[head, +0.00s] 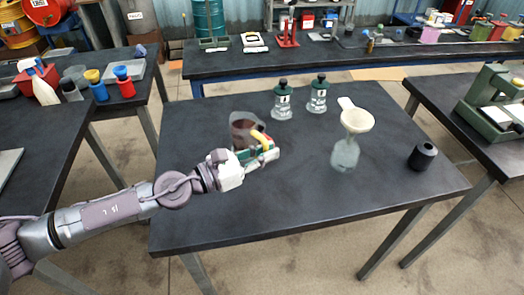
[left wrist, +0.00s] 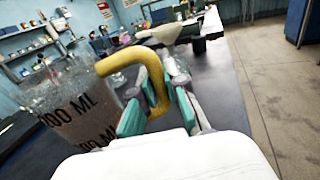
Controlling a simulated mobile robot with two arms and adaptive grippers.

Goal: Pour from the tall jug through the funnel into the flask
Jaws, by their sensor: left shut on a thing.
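The tall jug (head: 243,126) is clear with a dark reddish tint and a yellow handle (head: 266,146). It is over the left-middle of the centre table and looks near upright. Its base is hidden, so I cannot tell whether it touches the table. In the left wrist view the jug (left wrist: 75,100) shows black ML marks. My left gripper (head: 262,158) is shut on the handle; its teal fingers show in the left wrist view (left wrist: 155,112). The cream funnel (head: 357,120) sits in the top of the clear flask (head: 345,156), right of the jug. My right gripper is out of view.
Two clear bottles with dark caps (head: 283,101) (head: 317,96) stand at the back of the centre table (head: 300,205). A black cylinder (head: 422,156) stands near its right edge. The table's front is clear. Side tables hold other tools.

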